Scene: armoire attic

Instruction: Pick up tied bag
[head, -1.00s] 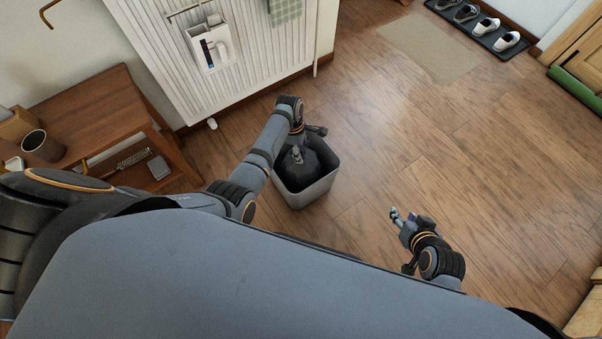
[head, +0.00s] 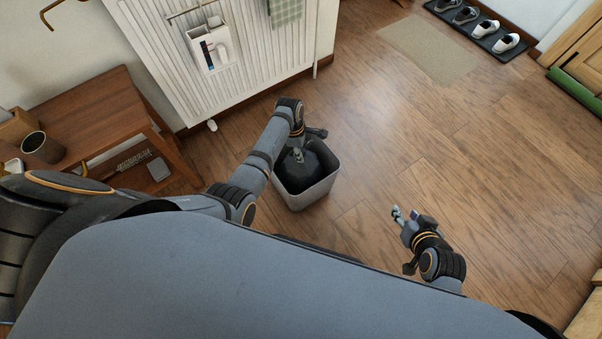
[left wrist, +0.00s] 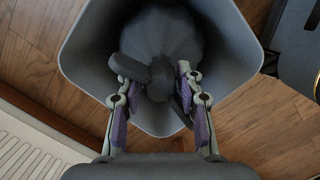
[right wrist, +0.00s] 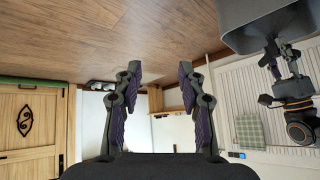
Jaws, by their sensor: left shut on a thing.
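The dark tied bag (head: 309,166) sits inside a grey bin (head: 308,197) on the wooden floor. In the left wrist view the bag (left wrist: 165,38) fills part of the bin (left wrist: 85,60), with its knotted neck toward me. My left gripper (head: 299,155) reaches down over the bin. In its wrist view the left fingers (left wrist: 155,88) are shut on the neck of the bag. My right gripper (head: 402,218) is to the right of the bin, over the floor. In its wrist view the right fingers (right wrist: 161,78) are apart with nothing between them.
A white radiator (head: 230,55) with a hanging holder (head: 212,48) stands behind the bin. A wooden bench (head: 90,120) with a dark cup (head: 42,147) is at the left. A beige mat (head: 430,48) and a shoe tray (head: 476,28) lie at the back right. The floor right of the bin is clear.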

